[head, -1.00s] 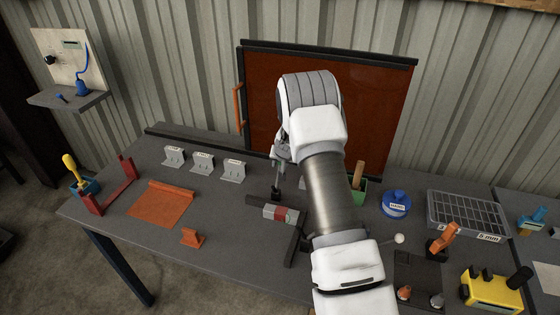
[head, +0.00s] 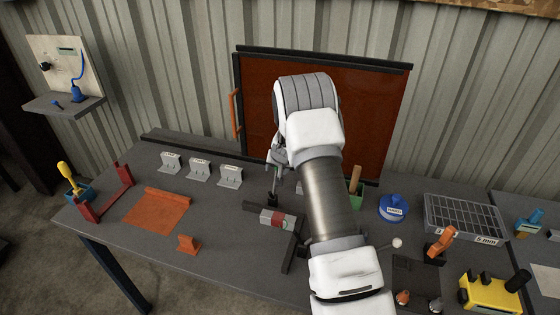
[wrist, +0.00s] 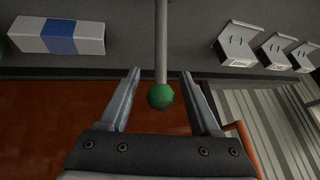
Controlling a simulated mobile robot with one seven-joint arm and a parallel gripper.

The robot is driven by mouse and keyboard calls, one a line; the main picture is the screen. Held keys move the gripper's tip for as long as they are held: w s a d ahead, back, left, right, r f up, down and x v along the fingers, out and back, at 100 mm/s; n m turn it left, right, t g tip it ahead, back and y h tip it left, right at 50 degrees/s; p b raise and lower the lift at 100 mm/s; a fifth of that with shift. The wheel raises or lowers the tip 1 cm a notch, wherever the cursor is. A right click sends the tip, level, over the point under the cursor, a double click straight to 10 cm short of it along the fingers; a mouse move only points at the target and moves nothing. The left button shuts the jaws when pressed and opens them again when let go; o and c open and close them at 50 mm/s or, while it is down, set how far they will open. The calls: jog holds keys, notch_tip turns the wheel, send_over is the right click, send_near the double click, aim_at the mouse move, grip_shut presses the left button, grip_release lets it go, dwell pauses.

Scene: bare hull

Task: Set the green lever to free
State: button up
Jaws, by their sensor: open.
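The green lever shows in the wrist view as a round green knob (wrist: 161,96) on a thin grey rod. The knob lies between the two fingers of my gripper (wrist: 161,73), with a visible gap to each finger. My gripper is open and holds nothing. In the head view my gripper (head: 276,168) hangs above the bench in front of the brown-red panel, left of my forearm. The knob cannot be made out there. A small dark piece (head: 272,199) stands just below the gripper. No lever position marking is readable.
Labelled grey brackets (head: 200,171) stand left of the gripper. A grey block with a red band (head: 276,219) lies in front of it. The brown-red panel (head: 375,110) stands behind. A block with a blue band (wrist: 60,37) shows in the wrist view. A blue tin (head: 392,208) stands right.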

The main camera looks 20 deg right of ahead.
jog(key=b+v, duration=0.1)
jog(key=v, duration=1.5)
jog(key=shift+s+r+b, duration=0.2)
jog(key=shift+b, duration=0.2)
jog(key=s+a+r+n+y, duration=0.1)
jog(key=s+a+r+n, duration=0.1)
jog(key=s+a+r, duration=0.45)
jog(key=s+a+r+n+y, duration=0.1)
jog(key=s+a+r, duration=0.3)
jog(key=s+r, duration=0.4)
jog(key=s+a+n+h+b, duration=0.1)
jog(key=s+a+n, duration=0.1)
jog(key=s, duration=1.8)
jog(key=shift+f+n+g, duration=0.2)
jog(key=shift+n+g, duration=0.2)
jog(key=shift+n, duration=0.1)
